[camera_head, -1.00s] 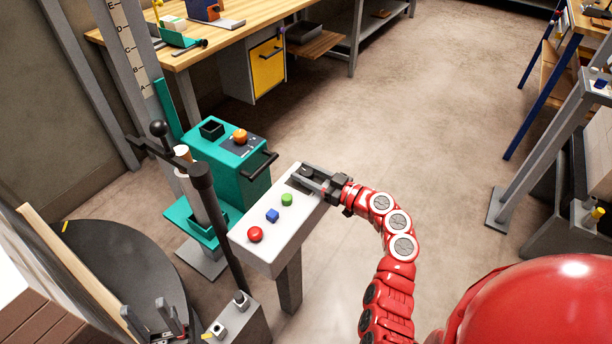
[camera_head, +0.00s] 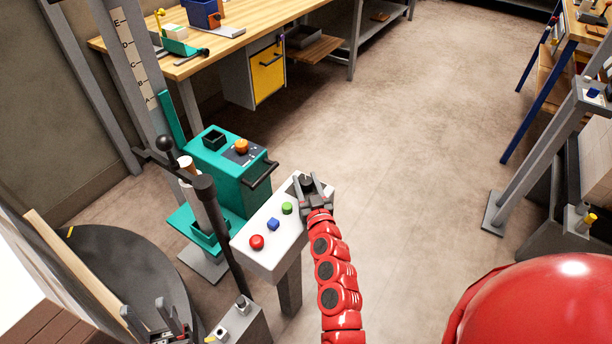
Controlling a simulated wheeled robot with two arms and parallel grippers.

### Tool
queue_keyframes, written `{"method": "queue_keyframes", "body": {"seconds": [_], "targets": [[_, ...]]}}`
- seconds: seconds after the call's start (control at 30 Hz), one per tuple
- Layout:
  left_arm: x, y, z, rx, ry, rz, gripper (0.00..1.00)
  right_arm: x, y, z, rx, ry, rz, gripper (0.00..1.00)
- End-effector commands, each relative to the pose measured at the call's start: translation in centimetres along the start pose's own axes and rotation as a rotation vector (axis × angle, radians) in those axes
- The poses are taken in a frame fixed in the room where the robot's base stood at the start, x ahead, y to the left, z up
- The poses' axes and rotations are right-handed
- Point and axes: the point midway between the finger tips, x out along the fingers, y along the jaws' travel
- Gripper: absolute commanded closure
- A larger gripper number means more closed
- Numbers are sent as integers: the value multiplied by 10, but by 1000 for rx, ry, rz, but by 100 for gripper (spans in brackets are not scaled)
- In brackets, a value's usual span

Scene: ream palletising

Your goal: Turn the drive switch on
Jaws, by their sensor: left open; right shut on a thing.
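A white control box (camera_head: 262,250) on a grey post carries a red button (camera_head: 257,242), a blue button (camera_head: 273,224) and a green button (camera_head: 287,208) in a row. At its far end is a dark rotary switch (camera_head: 307,182), the only knob-like control there. My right gripper (camera_head: 308,184) reaches it from the near side, its two fingers on either side and shut on the switch. The fingers partly hide it, so its setting cannot be read. My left gripper (camera_head: 146,313) is at the bottom left edge, open and empty, away from the box.
A teal machine (camera_head: 229,180) with an orange knob and black handle stands left of the box. A dark post with a lever (camera_head: 215,215) rises in front. A round dark turntable (camera_head: 115,265) lies at left. A wooden bench (camera_head: 240,42) is behind. Floor right of the box is clear.

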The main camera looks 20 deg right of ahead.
Motion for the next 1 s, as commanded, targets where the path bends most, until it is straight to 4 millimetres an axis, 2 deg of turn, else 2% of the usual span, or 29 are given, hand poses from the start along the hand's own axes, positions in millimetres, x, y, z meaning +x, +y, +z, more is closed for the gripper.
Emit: {"method": "queue_keyframes", "body": {"seconds": [0.13, 0.57, 0.6, 0.73, 0.77, 1.0], "targets": [[7, 0, -1, 0, 0, 0, 50, 0, 0, -2, 2, 1, 26, 100], [7, 0, -1, 0, 0, 0, 50, 0, 1, 0, -1, 1, 35, 100], [7, 0, -1, 0, 0, 0, 50, 0, 1, 0, -1, 1, 35, 47], [7, 0, -1, 0, 0, 0, 50, 0, 1, 0, 0, 1, 34, 24], [7, 0, -1, 0, 0, 0, 50, 0, 1, 0, 0, 1, 34, 20], [7, 0, -1, 0, 0, 0, 50, 0, 0, 0, 0, 0, 34, 20]]}}
